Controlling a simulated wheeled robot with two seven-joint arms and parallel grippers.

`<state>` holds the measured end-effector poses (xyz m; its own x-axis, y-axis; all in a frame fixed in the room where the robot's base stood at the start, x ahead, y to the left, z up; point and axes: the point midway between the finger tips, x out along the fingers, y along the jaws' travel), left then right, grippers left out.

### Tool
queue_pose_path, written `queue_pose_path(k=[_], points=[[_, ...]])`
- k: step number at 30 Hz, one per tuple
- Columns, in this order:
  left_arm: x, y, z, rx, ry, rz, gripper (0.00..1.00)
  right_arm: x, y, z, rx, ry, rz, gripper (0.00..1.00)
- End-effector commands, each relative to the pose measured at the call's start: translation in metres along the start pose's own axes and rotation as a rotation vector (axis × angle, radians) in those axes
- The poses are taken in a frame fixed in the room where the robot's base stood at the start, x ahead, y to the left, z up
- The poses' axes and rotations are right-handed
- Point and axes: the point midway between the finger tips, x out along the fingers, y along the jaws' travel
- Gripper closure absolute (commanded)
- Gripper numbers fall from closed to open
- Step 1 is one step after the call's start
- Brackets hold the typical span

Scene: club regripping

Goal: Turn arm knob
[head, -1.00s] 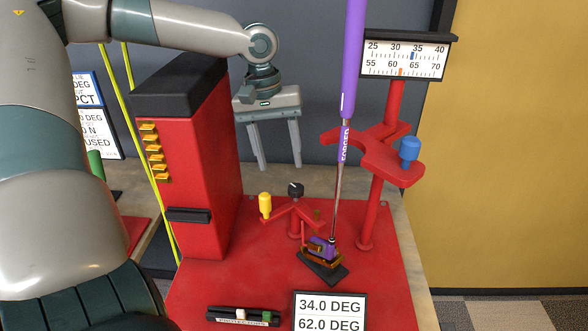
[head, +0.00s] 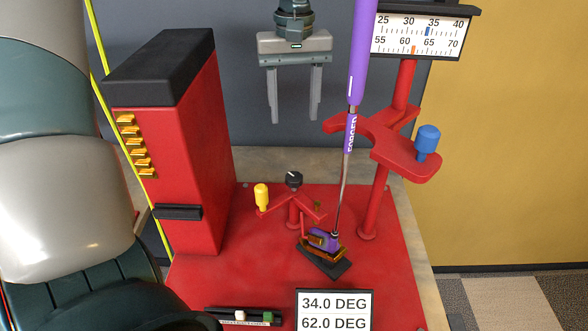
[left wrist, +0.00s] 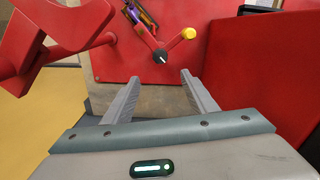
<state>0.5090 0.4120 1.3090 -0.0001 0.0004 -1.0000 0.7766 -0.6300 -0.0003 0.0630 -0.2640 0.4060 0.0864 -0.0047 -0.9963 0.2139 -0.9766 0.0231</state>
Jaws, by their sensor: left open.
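A black knob (head: 293,179) with a white mark sits on the hub of a small red branched arm (head: 292,208). A yellow handle (head: 261,196) stands on that arm's left end. My left gripper (head: 294,120) is open and empty, fingers pointing down, higher in the picture than the black knob and apart from it. In the left wrist view, the black knob (left wrist: 160,57) shows just beyond and between the open fingertips (left wrist: 159,77), with the yellow handle (left wrist: 188,33) to its upper right. My right gripper is not in view.
A purple-gripped club (head: 350,130) stands upright, its head in a clamp (head: 323,243). A red post holds a blue knob (head: 427,139) and a scale (head: 418,38). A tall red cabinet (head: 190,150) stands left. A display (head: 334,309) reads 34.0 DEG and 62.0 DEG.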

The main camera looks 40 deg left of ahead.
Motion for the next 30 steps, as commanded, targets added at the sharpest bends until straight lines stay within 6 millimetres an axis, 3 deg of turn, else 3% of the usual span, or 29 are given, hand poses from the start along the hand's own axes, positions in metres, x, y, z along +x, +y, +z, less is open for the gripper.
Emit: queue_pose_path(k=[7, 13, 30], points=[[0.022, -0.001, 0.001, 0.002, -0.003, -0.002, 0.47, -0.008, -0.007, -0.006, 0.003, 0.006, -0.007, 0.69], [0.055, -0.001, 0.001, 0.002, -0.004, -0.003, 0.47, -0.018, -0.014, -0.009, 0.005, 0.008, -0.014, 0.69], [0.143, -0.001, 0.001, 0.002, -0.003, -0.004, 0.47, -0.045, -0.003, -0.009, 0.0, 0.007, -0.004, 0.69]])
